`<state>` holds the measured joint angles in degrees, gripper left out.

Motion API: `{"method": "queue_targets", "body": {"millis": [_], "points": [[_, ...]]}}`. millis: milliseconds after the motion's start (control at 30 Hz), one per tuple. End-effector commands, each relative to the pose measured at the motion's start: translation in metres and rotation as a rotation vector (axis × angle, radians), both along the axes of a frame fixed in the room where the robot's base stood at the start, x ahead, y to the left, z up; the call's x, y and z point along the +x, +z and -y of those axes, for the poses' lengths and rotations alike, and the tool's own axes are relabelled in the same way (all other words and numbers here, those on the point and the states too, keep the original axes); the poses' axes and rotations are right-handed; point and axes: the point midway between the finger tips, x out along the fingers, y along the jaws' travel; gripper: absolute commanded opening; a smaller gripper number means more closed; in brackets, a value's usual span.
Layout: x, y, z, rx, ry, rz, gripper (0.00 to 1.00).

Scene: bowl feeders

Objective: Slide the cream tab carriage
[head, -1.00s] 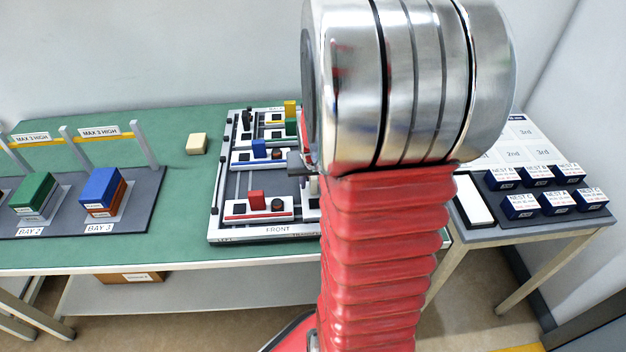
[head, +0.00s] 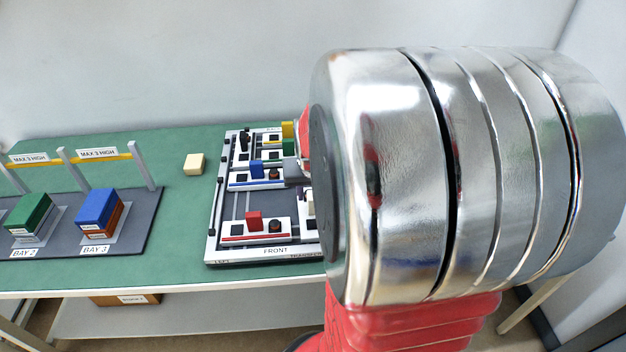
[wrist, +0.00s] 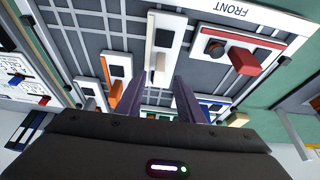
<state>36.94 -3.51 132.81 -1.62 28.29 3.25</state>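In the wrist view the cream tab (wrist: 160,63) stands on a white carriage (wrist: 171,22) with a dark square on it, in the slotted grey board (wrist: 85,42). My gripper (wrist: 155,88) is open, its two dark fingers apart on either side of the line of the tab. The tab appears just beyond the fingertips, in the gap between them; I see no contact, and cannot judge the height difference. In the head view the board (head: 212,225) is partly hidden by my arm, which also hides my gripper.
A red-tab carriage (wrist: 243,60) with a dark knob is to the right in the wrist view, an orange-tab carriage (wrist: 113,72) to the left. A loose cream block (head: 193,164) lies on the green table (head: 180,215). Stacked blocks (head: 98,207) stand in bays at left.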

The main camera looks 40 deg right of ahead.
Motion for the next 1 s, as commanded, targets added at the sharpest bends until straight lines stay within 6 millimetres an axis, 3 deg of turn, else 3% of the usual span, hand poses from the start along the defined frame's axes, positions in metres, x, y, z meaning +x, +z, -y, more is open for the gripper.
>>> {"method": "queue_targets", "body": {"millis": [500, 1000], "points": [[-0.019, 0.059, -0.016, -0.001, 0.000, 0.002, 0.34], [-0.022, 0.066, -0.018, 0.001, 0.000, -0.001, 0.34]]}}
